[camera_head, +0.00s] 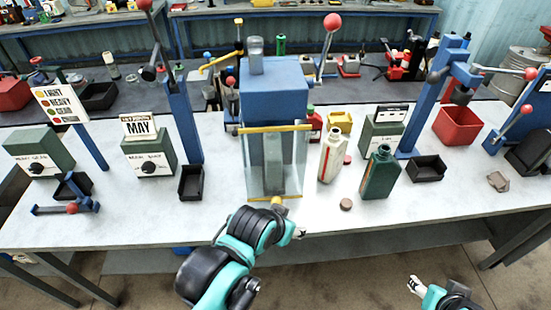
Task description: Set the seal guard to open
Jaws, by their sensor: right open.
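The seal guard (256,165) is a clear panel with a yellow top bar and a yellow lower edge. It hangs down across the front of the blue sealing machine (283,95), in front of its grey column. My left arm comes in from below, and its gripper (299,233) is at the bench's front edge, just below and right of the guard's lower edge. Its fingers are too small and partly hidden to read. My right gripper (413,286) is open and empty at the lower right, in front of the bench and well away from the guard.
A cream bottle (331,156) and a green bottle (380,175) stand right of the guard, with a brown cap (346,204) near them. A red-knobbed lever (332,23) rises beside the machine. A black tray (191,183) lies to the left. The front bench strip is mostly clear.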

